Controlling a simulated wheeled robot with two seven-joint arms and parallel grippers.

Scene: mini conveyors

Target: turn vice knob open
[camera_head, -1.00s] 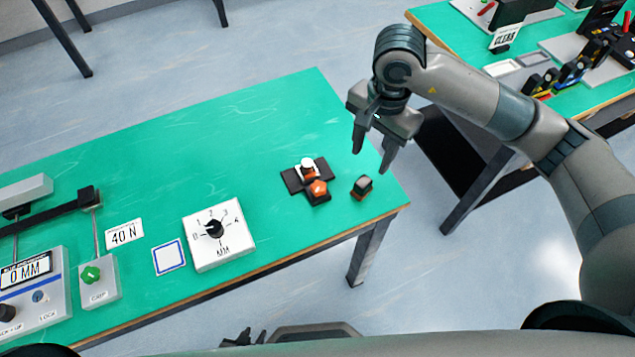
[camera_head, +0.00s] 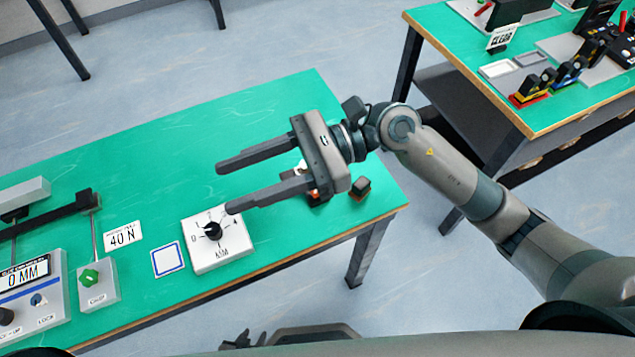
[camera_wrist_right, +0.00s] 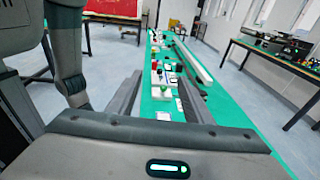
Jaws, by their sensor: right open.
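A small black fixture with orange and white parts (camera_head: 314,193) sits near the table's right end. In the head view my right gripper (camera_head: 224,188) hangs over it and hides most of it, so I cannot make out a vice knob there. My right gripper is open and empty, its fingers pointing left, the nearer tip by the white dial box (camera_head: 222,257). In the right wrist view its fingers (camera_wrist_right: 160,100) stand apart over the table. A green knob (camera_head: 90,277) is on a grey box at left. My left gripper (camera_head: 243,340) shows small at the bottom edge.
A small dark block (camera_head: 361,187) lies by the green table's (camera_head: 150,160) right edge. A blue-framed white square (camera_head: 168,259) and a 40 N card (camera_head: 124,235) lie left of the dial box. The table's back is clear. Another table (camera_head: 440,40) stands at right.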

